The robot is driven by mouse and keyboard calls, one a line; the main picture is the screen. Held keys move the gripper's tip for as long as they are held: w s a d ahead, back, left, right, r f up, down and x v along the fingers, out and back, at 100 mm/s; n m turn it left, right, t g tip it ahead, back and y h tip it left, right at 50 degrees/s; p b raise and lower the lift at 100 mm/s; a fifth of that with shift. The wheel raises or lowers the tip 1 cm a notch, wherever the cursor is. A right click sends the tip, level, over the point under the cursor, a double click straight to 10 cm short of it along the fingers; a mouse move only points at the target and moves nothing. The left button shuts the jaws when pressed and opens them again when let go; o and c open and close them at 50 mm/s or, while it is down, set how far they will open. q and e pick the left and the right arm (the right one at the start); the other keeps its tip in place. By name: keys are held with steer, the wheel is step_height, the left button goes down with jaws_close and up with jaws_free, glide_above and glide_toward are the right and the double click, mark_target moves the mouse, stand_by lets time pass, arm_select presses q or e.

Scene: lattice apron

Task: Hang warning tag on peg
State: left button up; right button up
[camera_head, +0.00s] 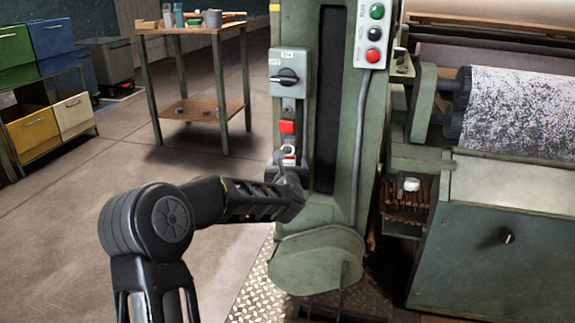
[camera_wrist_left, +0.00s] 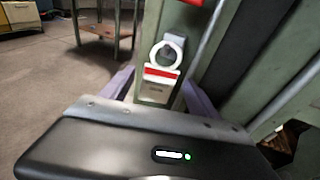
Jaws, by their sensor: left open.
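The warning tag (camera_head: 289,161) has a white ring top and a red stripe. It is upright against the front of the green machine column, below a red block. In the left wrist view the tag (camera_wrist_left: 162,74) stands between my finger tips, with a rounded grey shape inside its ring; this looks like the peg (camera_wrist_left: 168,52), and the ring appears to be around it. My left gripper (camera_head: 288,168) is at the tag's lower part. It is open, with a purplish finger on each side in the wrist view (camera_wrist_left: 160,92). My right gripper is not in view.
A grey switch box (camera_head: 290,72) and a red block (camera_head: 287,127) are on the column above the tag. A button panel (camera_head: 374,36) is to the upper right. A wooden table (camera_head: 190,29) and coloured bins (camera_head: 52,38) stand behind left. The floor left of the column is clear.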

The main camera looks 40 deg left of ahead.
arm_select(q)
steer(key=p+v, duration=0.1)
steer(key=v, duration=0.6)
steer(key=shift+s+d, duration=0.2)
steer(key=shift+s, duration=0.1)
stand_by(0.5)
